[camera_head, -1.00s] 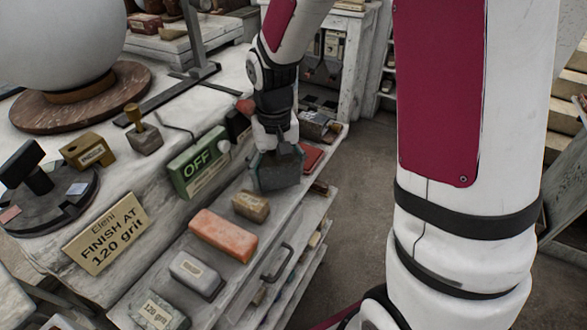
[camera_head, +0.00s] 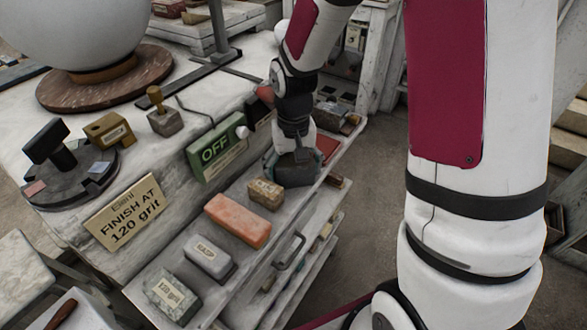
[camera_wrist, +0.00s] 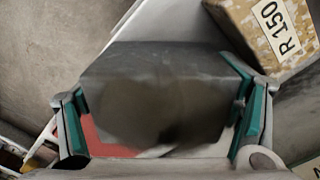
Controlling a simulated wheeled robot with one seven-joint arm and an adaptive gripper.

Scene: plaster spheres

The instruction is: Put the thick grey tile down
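The thick grey tile (camera_head: 295,171) is a dark grey slab under my gripper (camera_head: 294,152), over the narrow shelf along the bench's front. In the wrist view the tile (camera_wrist: 150,85) fills the space between the two teal-padded fingers of my gripper (camera_wrist: 160,112), which appear to press on its two sides. The tile's underside is hidden, so I cannot tell whether it touches the shelf.
A tan block marked R 150 (camera_wrist: 275,28) lies close beside the tile. An orange block (camera_head: 238,220), a light grey block (camera_head: 209,258) and a 120 grit block (camera_head: 172,294) follow along the shelf. A red tile (camera_head: 327,147) lies behind. A green OFF box (camera_head: 217,150) stands alongside.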

